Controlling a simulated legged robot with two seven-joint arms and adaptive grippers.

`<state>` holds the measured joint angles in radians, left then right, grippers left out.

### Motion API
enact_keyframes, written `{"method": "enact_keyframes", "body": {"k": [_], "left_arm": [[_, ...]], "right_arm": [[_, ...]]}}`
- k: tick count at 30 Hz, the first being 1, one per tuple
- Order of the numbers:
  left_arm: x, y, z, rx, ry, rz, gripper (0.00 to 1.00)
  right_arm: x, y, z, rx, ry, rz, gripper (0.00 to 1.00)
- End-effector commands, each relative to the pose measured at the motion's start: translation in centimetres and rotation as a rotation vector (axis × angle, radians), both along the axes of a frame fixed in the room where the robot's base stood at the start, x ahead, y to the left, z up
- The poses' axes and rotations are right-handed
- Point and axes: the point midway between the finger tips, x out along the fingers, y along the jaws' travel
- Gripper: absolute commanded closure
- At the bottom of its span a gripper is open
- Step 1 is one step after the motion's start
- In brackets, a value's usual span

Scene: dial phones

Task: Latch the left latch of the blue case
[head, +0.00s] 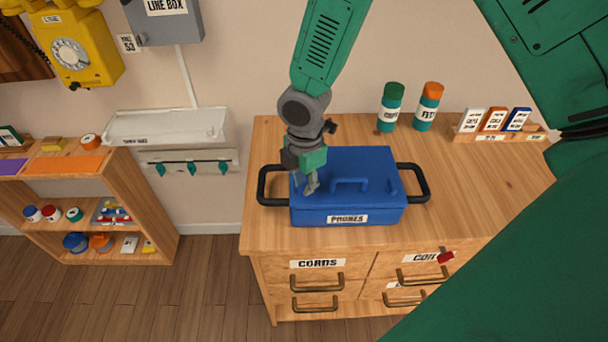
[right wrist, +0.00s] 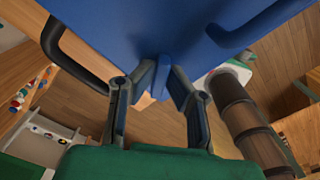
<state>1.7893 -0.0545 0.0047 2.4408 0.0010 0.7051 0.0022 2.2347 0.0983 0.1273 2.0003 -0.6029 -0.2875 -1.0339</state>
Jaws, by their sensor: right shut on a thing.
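The blue case (head: 347,197) stands on the wooden cabinet, with a "PHONES" label on its front. Its lid is down, with a blue handle (head: 349,183) on top and black side handles (head: 270,186). My right gripper (head: 311,184) reaches down onto the left part of the lid and mostly covers the left latch in the head view. In the right wrist view, my right gripper (right wrist: 162,82) is shut on a small blue tab, the left latch (right wrist: 160,77), close against the case (right wrist: 180,22). A similar blue tab, the right latch (head: 392,187), shows uncovered. My left gripper is out of view.
Green and orange-capped canisters (head: 390,107) and a rack of small boxes (head: 493,122) stand behind on the cabinet top (head: 475,185). The top right of the case is clear. A shelf (head: 150,205) and a yellow wall phone (head: 75,50) are at the left.

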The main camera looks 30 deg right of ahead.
Motion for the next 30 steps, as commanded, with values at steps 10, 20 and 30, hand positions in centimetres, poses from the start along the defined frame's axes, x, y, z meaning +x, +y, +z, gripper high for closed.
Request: {"method": "enact_keyframes", "body": {"k": [10, 20, 30], "left_arm": [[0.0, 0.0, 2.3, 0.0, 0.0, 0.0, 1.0], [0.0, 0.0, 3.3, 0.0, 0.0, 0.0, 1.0], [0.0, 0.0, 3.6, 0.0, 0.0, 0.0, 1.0]], "right_arm": [[0.1, 0.1, 0.2, 0.001, -0.002, -0.318, 1.0], [0.1, 0.1, 0.1, 0.001, -0.003, -0.538, 1.0], [0.1, 0.1, 0.0, 0.001, -0.003, -0.63, 1.0]]}}
